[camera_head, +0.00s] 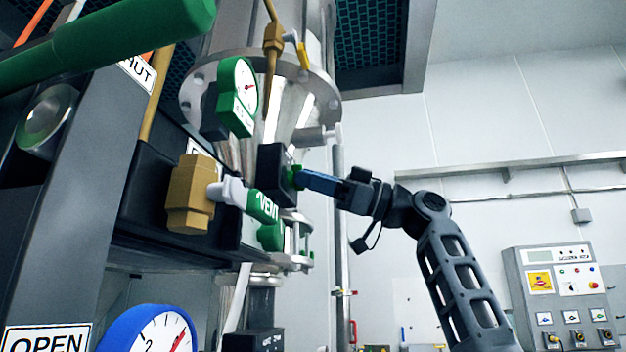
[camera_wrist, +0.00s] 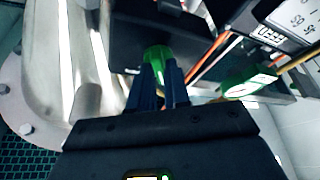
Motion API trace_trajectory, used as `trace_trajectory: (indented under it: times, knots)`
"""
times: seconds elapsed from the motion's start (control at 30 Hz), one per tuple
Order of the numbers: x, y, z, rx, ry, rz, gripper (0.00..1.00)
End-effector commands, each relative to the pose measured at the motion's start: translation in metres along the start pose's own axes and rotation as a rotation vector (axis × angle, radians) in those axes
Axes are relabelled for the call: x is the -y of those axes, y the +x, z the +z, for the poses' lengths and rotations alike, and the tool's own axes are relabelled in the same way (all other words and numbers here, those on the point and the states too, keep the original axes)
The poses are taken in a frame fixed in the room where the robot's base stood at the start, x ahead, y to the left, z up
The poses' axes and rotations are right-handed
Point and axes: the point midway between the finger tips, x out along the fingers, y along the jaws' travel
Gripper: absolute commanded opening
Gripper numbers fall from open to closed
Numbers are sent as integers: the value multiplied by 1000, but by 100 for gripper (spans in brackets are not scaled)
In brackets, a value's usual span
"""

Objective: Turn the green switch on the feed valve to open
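The green switch (camera_head: 293,176) sits on the side of a black box (camera_head: 275,172) beside the steel hopper, mostly hidden behind my gripper in the head view. In the wrist view the green switch (camera_wrist: 157,56) is straight ahead at the fingertips, with green showing between them. My gripper (camera_head: 304,179) reaches in from the right with its blue fingers at the switch. In the wrist view my gripper (camera_wrist: 158,78) has its fingers close together, one on each side of the switch's narrow part. No label for the switch's position is readable.
A green-cased gauge (camera_head: 238,97) hangs above left of the switch. A green VENT handle (camera_head: 262,205) and brass valve (camera_head: 191,194) are below left. A large green lever (camera_head: 110,42) crosses the upper left. A control panel (camera_head: 562,290) stands at right.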

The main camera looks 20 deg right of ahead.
Motion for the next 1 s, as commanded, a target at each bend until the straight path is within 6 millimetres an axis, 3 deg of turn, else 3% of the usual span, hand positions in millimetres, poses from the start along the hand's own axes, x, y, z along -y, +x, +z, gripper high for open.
trace_trajectory:
  times: [0.17, 0.67, 1.0]
  knots:
    - [0, 0, 0, 0, 0, 0, 0]
    - [1, 0, 1, 0, 43, 17, 0]
    - [2, 0, 0, -3, 257, 106, 0]
